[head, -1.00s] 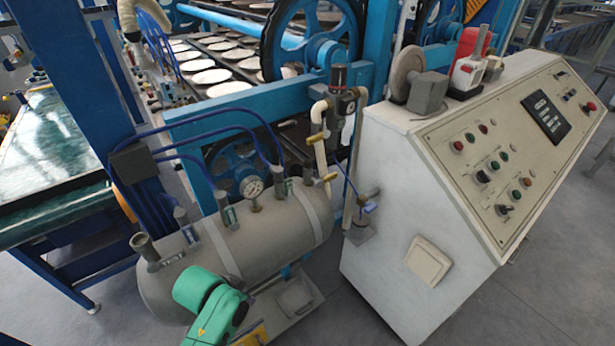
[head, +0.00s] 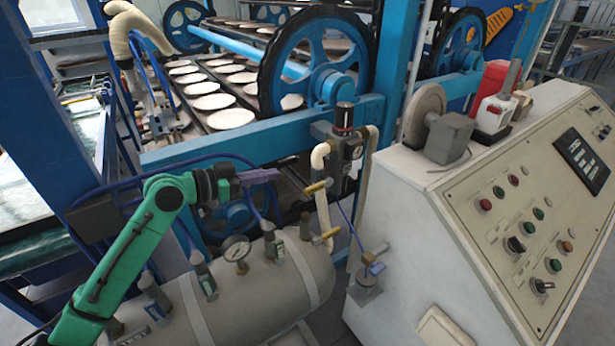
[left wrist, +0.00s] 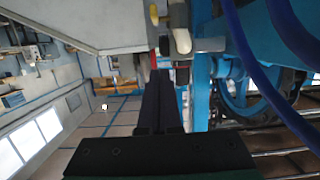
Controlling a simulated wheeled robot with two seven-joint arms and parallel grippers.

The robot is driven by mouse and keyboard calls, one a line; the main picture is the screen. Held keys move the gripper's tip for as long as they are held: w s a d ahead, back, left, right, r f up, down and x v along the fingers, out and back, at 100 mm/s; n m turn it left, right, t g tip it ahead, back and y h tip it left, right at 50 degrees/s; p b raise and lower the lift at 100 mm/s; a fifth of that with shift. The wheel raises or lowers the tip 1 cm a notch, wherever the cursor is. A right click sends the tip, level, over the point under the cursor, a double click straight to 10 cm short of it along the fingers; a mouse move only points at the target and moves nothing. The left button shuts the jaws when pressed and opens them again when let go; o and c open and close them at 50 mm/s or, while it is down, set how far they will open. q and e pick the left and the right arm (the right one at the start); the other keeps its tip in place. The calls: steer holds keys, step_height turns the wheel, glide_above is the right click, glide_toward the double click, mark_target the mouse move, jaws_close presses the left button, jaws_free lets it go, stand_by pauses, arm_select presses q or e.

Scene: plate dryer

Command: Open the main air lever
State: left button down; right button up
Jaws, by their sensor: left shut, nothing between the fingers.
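Several small valve levers show in the head view; I cannot tell by label which is the main air lever. A brass-yellow lever (head: 318,187) sits on the pale pipe (head: 321,158) below the air regulator (head: 344,150). A second brass lever (head: 326,235) is lower on that pipe. A blue-handled valve (head: 376,267) stands by the cabinet's foot. My left gripper (head: 276,175) is shut and empty, above the tank and just left of the upper brass lever, apparently apart from it. Its dark fingers (left wrist: 160,85) show in the left wrist view, pointing toward the pale pipe (left wrist: 180,38). My right gripper is out of view.
The grey tank (head: 250,285) with its gauge (head: 237,248) lies below my left arm. Blue hoses (head: 190,160) run behind the arm. The white control cabinet (head: 410,220) stands to the right. The blue dryer frame (head: 250,137) and wheel (head: 315,60) are behind.

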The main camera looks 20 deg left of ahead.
arm_select(q)
steer(key=s, duration=0.1)
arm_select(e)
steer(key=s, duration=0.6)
arm_select(q)
steer(key=p, duration=0.5)
glide_above(305, 189)
steer(key=f, duration=0.2)
step_height(305, 189, down, 4)
steer(key=shift+r+p, duration=0.25)
steer(key=shift+p, duration=0.35)
steer(key=shift+w+f, duration=0.1)
steer(key=shift+f, duration=0.4)
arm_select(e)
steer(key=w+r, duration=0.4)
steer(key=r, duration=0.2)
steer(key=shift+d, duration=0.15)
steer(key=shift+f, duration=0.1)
